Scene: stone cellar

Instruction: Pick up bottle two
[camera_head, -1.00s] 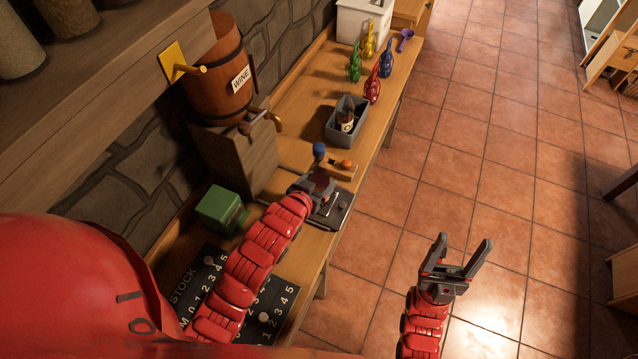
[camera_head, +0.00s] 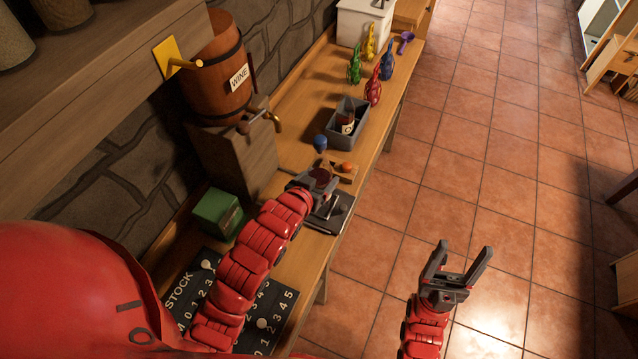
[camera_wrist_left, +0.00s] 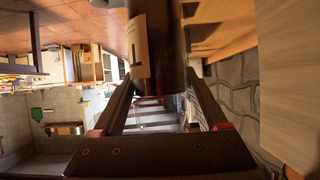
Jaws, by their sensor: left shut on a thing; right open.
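My left gripper (camera_head: 318,183) is over the workbench and shut on a dark bottle (camera_wrist_left: 170,45) with a cream label (camera_wrist_left: 138,48). In the left wrist view the bottle sits between the two fingers, its label only partly shown, so I cannot read its number. In the head view the gripper mostly hides it. A grey crate (camera_head: 333,134) beyond the gripper holds a dark bottle with a white label (camera_head: 348,127). My right gripper (camera_head: 463,266) is open and empty above the tiled floor.
A wine barrel (camera_head: 216,80) with a tap stands left of the crate. Several coloured bottle-like figures (camera_head: 373,88) stand farther along the bench. A blue-topped object (camera_head: 320,143) is just beyond my left gripper. A green box (camera_head: 217,213) and stock board (camera_head: 262,323) are nearer.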

